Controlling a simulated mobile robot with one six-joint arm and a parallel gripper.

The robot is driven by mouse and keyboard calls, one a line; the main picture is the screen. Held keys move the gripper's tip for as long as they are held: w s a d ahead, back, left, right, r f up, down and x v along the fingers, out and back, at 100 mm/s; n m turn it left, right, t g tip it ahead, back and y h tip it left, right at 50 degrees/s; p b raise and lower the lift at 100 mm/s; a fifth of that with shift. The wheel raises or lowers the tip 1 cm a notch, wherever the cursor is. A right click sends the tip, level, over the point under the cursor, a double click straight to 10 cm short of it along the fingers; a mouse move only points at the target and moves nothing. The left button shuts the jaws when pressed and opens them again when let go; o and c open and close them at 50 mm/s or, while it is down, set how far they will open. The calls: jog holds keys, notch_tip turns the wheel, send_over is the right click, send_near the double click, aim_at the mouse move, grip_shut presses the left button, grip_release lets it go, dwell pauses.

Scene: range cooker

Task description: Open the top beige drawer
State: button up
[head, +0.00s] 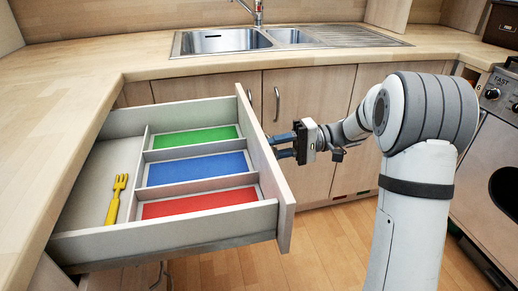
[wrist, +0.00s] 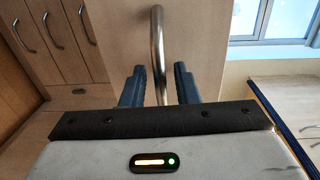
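The top beige drawer (head: 165,243) is pulled out under the wooden counter at the left of the head view. Its inside shows, with green, blue and red compartments and a yellow fork (head: 115,200) on the left. My gripper (head: 275,146) is at the outer side of the drawer front (head: 264,160). In the wrist view a curved metal handle (wrist: 158,40) runs between the two dark fingers of my gripper (wrist: 160,80). A gap shows on both sides of the handle, so the fingers are open around it. The head view hides this handle behind the drawer front.
A lower handle (head: 160,275) shows below the open drawer. A sink (head: 222,41) is set in the counter (head: 120,60) behind. Cabinet doors (head: 305,95) stand behind my gripper, and a cooker (head: 492,170) is at the right. Wooden floor (head: 325,245) is clear in front.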

jog(key=p+v, duration=0.2)
jog(key=v, duration=0.5)
jog(key=shift+d, duration=0.3)
jog(key=shift+w, duration=0.1)
jog(key=s+r+m+t+h+p, duration=0.1)
jog(key=s+r+m+h+p, duration=0.1)
jog(key=s+r+h+p, duration=0.9)
jog(key=s+d+r+m+t+h+p, duration=0.1)
jog(key=s+d+r+t+h+p, duration=0.4)
jog(key=s+r+p, duration=0.7)
jog(key=d+t+p, duration=0.1)
jog(key=d+p, duration=0.1)
jog(key=p, duration=0.2)
jog(key=shift+h+p, duration=0.3)
jog(key=shift+p, duration=0.05)
